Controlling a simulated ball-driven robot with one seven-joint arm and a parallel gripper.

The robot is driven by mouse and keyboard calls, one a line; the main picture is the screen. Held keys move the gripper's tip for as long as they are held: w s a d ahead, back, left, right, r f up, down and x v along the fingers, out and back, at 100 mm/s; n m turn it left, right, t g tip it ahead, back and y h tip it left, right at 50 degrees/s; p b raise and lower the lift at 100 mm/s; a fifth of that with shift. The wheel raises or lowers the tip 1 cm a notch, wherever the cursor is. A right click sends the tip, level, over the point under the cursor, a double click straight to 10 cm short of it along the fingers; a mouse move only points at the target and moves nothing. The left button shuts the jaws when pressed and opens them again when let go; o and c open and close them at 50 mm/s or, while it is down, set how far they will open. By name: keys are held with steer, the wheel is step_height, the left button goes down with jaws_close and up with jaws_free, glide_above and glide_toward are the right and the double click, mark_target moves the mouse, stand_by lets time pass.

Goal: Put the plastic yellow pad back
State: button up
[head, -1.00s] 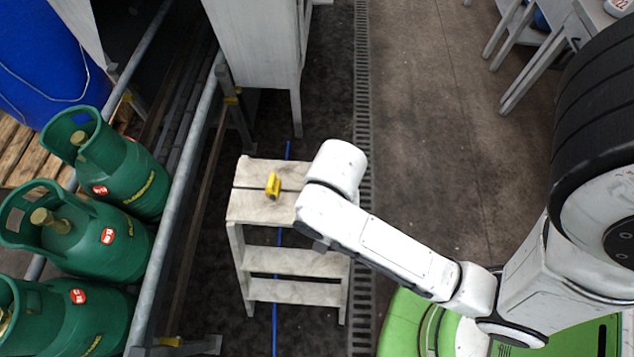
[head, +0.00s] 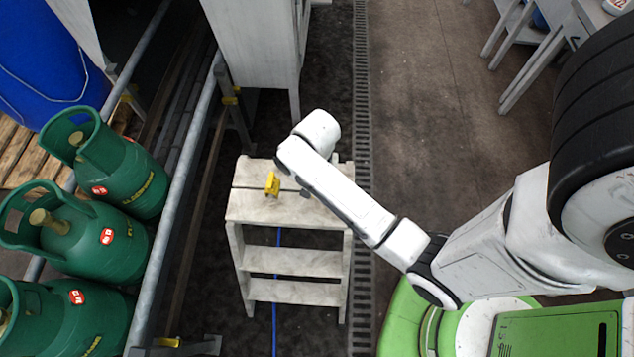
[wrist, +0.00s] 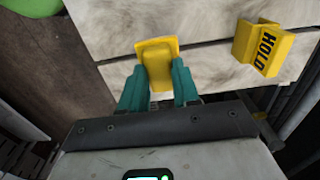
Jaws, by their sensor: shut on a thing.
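The plastic yellow pad (wrist: 157,65) is between the teal fingers of my gripper (wrist: 159,88) in the wrist view. My gripper is shut on its near end, and its far end sticks out past the fingertips. A second yellow piece (wrist: 263,45), an angled bracket marked "HOLD", rests on the whitish wooden boards to the right. The bracket also shows in the head view (head: 272,184) on top of the step stool (head: 255,208). The pad is over the boards; I cannot tell whether it touches them. My arm hides the pad and gripper in the head view.
Green gas cylinders (head: 118,240) stand at the left behind a grey metal rail (head: 180,185). A white cabinet (head: 252,45) stands behind the stool. A floor grate (head: 362,110) runs past the stool's right side, with open floor (head: 430,120) beyond.

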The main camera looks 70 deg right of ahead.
steer(key=shift+f, duration=1.5)
steer(key=o, duration=0.9)
step_height(320, 180, up, 12)
steer(key=s+a+n, duration=0.2)
steer(key=a+n, duration=0.1)
steer(key=n, duration=0.1)
steer(key=s+a+n, duration=0.3)
steer(key=n, duration=0.2)
steer(key=s+a+n+t+p, duration=0.1)
steer(key=s+a+n, duration=0.1)
steer(key=a+n, duration=0.1)
steer(key=shift+s+a+r+n, duration=0.25)
steer(key=shift+n, duration=0.55)
